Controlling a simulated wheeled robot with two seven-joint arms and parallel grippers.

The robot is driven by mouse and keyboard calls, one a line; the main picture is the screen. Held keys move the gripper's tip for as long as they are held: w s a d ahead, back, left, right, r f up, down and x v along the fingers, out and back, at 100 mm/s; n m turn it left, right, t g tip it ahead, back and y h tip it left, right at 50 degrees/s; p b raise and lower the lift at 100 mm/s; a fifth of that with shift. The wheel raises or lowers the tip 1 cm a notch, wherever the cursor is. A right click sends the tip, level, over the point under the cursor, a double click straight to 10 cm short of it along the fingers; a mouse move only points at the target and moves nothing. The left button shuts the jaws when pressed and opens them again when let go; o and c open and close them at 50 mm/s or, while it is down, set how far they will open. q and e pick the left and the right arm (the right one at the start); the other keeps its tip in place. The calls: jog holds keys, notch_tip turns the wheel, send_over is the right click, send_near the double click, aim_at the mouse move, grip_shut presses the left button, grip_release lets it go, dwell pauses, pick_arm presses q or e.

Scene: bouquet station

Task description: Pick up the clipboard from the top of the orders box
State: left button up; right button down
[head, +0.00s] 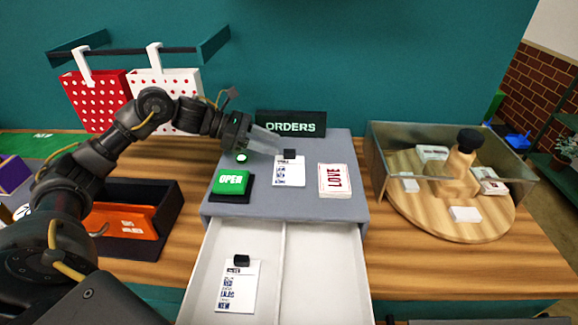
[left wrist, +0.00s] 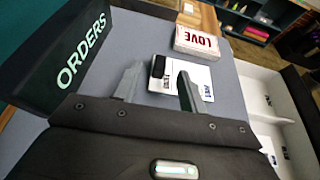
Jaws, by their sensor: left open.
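The clipboard (head: 289,174) is white with a black clip and printed marks. It lies flat on the grey top of the orders box (head: 345,213), in front of the ORDERS sign (head: 290,124). My left gripper (head: 279,144) is open beside the clip end of this clipboard. In the left wrist view my gripper (left wrist: 160,70) has its two fingers apart, with the black clip (left wrist: 158,66) showing between them beyond the tips. The clipboard (left wrist: 204,77) is partly hidden by one finger there. I cannot tell whether the fingers touch it. My right gripper is not in view.
A second clipboard (head: 237,287) lies in the open white drawer (head: 322,270). A green OPEN block (head: 231,181) and a LOVE card stack (head: 335,180) flank the first clipboard. A clear-walled case (head: 400,143) stands right; a black tray (head: 170,213) stands left.

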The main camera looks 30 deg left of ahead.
aim_at(288, 150)
pick_arm(q)
jog(key=p+x, duration=0.2)
jog(key=x, duration=0.2)
jog(key=shift+w+d+f+p, duration=0.15)
jog(key=shift+d+p, duration=0.1)
jog(key=shift+p, duration=0.15)
jog(key=shift+d+f, duration=0.2)
jog(key=shift+c, duration=0.3)
grip_shut()
